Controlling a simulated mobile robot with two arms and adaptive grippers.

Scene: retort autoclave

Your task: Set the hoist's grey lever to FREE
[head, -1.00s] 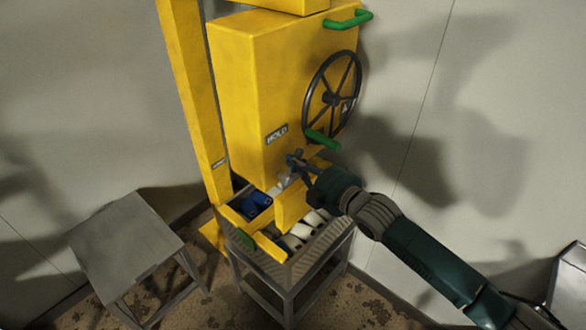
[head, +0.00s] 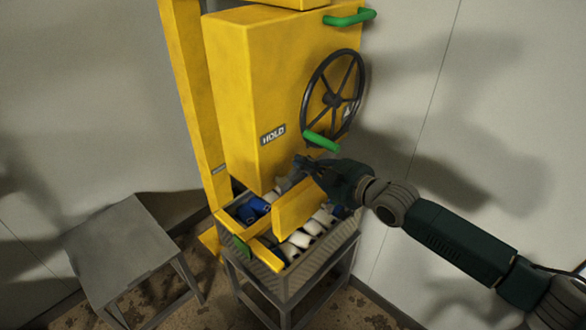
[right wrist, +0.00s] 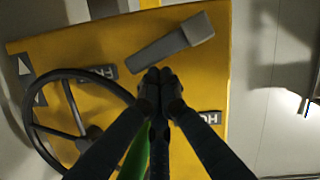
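The yellow hoist housing (head: 235,95) stands at the centre of the head view, with a HOLD label (head: 273,134) on its side. The grey lever (head: 284,184) shows low on it, partly hidden by my right gripper (head: 303,163). In the right wrist view the grey lever (right wrist: 170,43) lies slanted across the yellow face. Its narrow end is near the FREE label (right wrist: 97,76); a partly hidden HOLD label (right wrist: 210,117) is lower right. My right gripper's fingertips (right wrist: 158,76) are together beside the lever, with nothing visible between them. Contact is unclear. My left gripper is out of view.
A black handwheel (head: 333,97) and green handles (head: 349,18) (head: 321,141) stick out near my right arm. Below is a grey crate stand (head: 290,285) with white and blue cylinders. A grey stool (head: 125,245) stands at left, with clear floor between.

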